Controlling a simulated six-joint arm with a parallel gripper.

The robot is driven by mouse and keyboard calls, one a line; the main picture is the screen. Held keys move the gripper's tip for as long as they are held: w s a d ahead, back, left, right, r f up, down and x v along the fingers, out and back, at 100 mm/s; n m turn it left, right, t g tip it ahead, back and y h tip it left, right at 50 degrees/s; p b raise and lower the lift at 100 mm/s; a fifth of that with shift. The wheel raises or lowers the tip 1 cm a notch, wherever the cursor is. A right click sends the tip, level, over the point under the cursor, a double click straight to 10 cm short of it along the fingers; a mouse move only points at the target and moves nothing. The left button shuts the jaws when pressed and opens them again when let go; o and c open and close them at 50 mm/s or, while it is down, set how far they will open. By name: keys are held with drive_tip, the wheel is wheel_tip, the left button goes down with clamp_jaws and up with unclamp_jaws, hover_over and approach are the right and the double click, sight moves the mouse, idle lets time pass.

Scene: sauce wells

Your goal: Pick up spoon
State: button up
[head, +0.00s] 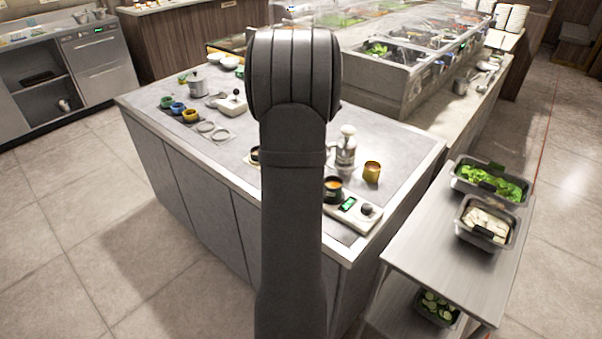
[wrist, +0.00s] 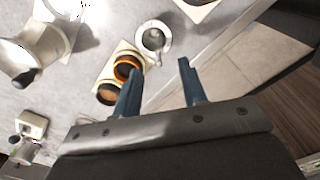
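I cannot clearly make out a spoon in either view. In the wrist view, a small grey round piece with a short handle-like part (wrist: 153,40) lies on the counter beyond my fingertips; I cannot tell if it is or holds a spoon. My gripper (wrist: 158,76) shows two blue fingers spread apart with nothing between them. Two round wells or cups with orange-brown contents, one nearer (wrist: 108,94) and one farther (wrist: 126,67), sit on a pale base left of my left finger. In the head view my arm hides the gripper and the middle of the counter.
On the grey counter (head: 240,150) stand a silver pot (head: 197,86), coloured cups (head: 178,108), two rings (head: 207,127), a white-topped silver vessel (head: 345,150), a yellow cup (head: 371,172) and a scale (head: 368,212). A side table (head: 430,260) holds food tubs at the right.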

drive_tip(key=f, duration=0.8)
drive_tip(key=shift+w+a+f, duration=0.1)
drive_tip(key=shift+a+f, duration=0.05)
drive_tip(key=shift+a, duration=0.2)
clamp_jaws()
